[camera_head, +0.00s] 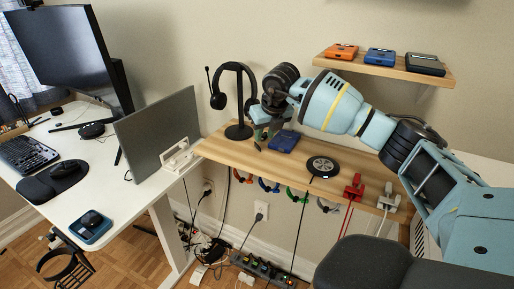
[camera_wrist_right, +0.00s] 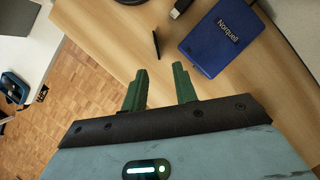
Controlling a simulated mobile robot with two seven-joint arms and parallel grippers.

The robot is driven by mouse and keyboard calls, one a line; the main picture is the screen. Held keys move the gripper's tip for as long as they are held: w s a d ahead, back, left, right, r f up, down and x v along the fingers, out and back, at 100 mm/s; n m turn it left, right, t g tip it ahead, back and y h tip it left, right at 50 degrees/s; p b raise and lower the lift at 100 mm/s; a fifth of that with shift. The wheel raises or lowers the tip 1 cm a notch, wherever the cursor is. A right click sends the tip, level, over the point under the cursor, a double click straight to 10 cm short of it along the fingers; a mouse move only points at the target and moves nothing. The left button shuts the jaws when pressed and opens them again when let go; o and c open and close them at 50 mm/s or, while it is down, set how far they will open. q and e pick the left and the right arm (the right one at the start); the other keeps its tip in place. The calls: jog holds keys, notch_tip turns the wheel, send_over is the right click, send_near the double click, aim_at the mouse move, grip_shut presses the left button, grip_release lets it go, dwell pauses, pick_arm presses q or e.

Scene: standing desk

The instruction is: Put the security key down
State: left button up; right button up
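My right gripper (camera_wrist_right: 160,88) is over the left end of the wooden shelf (camera_head: 340,170), its two green fingers apart with bare wood showing between them. A small thin black piece (camera_wrist_right: 156,43), which looks like the security key, is just beyond the fingertips in the right wrist view and touches neither finger. It shows as a small dark mark below the gripper (camera_head: 262,132) in the head view (camera_head: 257,146). Whether it lies flat or stands is hard to tell. My left gripper is not in view.
A blue Norquell drive (camera_wrist_right: 215,40) lies right of the black piece, with a cable plug (camera_wrist_right: 180,9) near it. A headphone stand (camera_head: 239,131) is close behind the gripper. A round black disc (camera_head: 322,167) lies further right. The shelf's front edge is near.

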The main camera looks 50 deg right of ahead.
aim_at(260, 149)
jog(key=shift+x, duration=2.8)
jog(key=shift+s+a+f, duration=0.1)
jog(key=shift+s+a, duration=0.1)
grip_shut()
